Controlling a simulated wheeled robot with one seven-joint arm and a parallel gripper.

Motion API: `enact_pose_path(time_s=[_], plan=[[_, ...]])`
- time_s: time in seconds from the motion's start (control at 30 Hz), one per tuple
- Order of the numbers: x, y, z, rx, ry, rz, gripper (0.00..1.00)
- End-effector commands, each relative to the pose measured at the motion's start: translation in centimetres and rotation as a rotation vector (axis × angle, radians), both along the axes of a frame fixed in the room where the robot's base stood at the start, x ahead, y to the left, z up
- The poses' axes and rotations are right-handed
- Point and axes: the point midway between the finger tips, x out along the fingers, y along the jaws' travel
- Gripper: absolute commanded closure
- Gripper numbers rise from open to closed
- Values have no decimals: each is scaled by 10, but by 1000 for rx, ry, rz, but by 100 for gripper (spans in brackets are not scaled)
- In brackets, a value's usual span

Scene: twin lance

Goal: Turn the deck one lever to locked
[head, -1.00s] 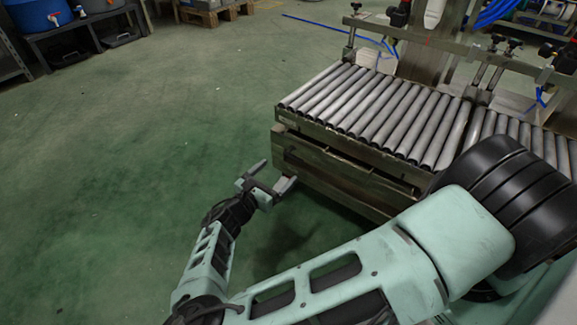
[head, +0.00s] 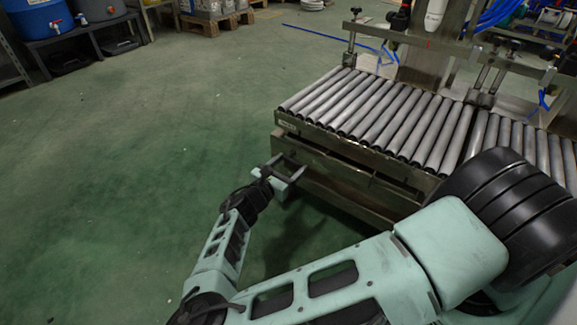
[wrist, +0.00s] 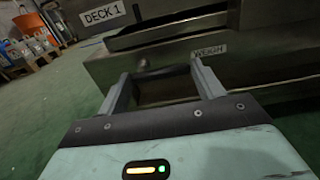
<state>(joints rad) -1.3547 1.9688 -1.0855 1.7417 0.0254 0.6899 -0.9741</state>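My gripper (head: 288,162) is at the near left corner of the roller conveyor frame, low on its side. In the wrist view my gripper (wrist: 161,69) is open, its two fingers apart and facing the steel side. A dark bar with a small round knob at its left end, seemingly the deck one lever (wrist: 168,72), shows between the fingertips. It lies nearly level and points right, toward the label WEIGH (wrist: 208,50). I cannot tell whether a finger touches it. The DECK 1 label (wrist: 103,17) is above left. No locked label is readable.
The roller conveyor (head: 375,110) stands on the right, with clamps and posts behind it. Open green floor (head: 130,150) lies to the left. Blue and grey containers on a dark stand (head: 75,35) and a loaded pallet (head: 215,20) are at the back.

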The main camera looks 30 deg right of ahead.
Motion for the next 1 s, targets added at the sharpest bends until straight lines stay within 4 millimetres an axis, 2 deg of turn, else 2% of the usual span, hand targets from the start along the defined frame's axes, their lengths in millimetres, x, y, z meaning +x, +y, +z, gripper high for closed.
enact_pose_path(time_s=[0.27,0.47,1.0], plan=[[0,0,-1,10,-21,0,56],[0,0,-2,43,-102,-1,56],[3,2,-15,227,-547,0,56]])
